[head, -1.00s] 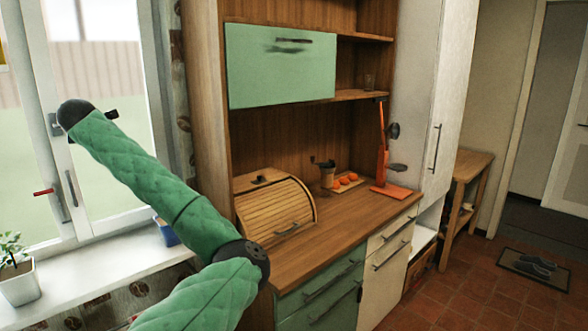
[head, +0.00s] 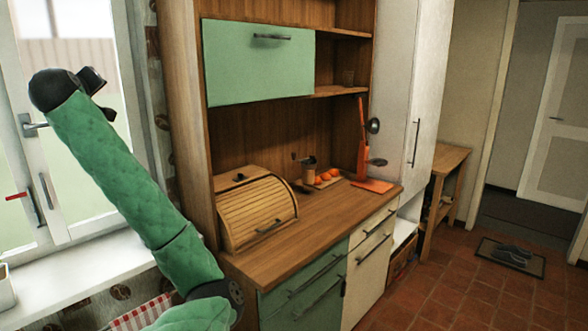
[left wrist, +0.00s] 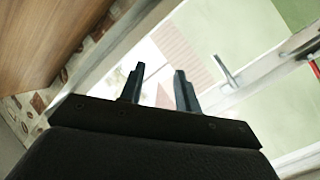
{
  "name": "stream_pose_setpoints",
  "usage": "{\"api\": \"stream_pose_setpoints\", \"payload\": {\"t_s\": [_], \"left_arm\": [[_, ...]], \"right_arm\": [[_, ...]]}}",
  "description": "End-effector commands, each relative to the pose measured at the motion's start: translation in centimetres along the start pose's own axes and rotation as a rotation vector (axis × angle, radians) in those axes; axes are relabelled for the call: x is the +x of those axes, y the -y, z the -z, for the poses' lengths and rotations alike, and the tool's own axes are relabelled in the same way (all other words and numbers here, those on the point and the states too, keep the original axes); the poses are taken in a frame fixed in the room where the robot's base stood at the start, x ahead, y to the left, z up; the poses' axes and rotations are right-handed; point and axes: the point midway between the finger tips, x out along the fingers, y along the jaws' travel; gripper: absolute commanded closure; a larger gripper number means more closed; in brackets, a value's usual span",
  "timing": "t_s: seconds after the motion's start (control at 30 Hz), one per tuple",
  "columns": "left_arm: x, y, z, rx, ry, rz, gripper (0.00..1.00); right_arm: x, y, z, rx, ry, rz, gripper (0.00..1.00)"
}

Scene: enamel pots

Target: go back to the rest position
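My left arm, in a green quilted sleeve, rises from the bottom of the head view to the upper left, in front of the window. My left gripper (head: 93,86) is small and dark at its end. In the left wrist view my left gripper (left wrist: 158,85) has its two fingers apart with nothing between them, so it is open and empty. My right gripper is not in the head view.
A window (head: 80,150) with a handle (head: 33,124) stands close to my left arm. On the wooden cabinet's counter are a roll-top bread box (head: 258,212) and an orange stand (head: 362,155).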

Motion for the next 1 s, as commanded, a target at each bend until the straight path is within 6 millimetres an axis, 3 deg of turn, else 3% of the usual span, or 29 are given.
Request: {"api": "stream_pose_setpoints", "payload": {"t_s": [0.2, 0.47, 0.77, 1.0], "left_arm": [[-1.1, -1.3, -7.8, 0.200, 0.085, -0.045, 0.67], [-2.6, -1.3, -18.2, 0.387, 0.204, -0.091, 0.67], [-5.2, 0.8, -30.6, 0.543, 0.360, -0.133, 0.67], [-8.3, 3.8, -40.3, 0.637, 0.492, -0.161, 0.67]], "right_arm": [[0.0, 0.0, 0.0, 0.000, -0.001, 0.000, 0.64], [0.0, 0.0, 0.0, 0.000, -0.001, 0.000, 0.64], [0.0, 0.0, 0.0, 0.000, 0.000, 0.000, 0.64], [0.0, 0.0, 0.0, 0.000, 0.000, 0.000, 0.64]]}}
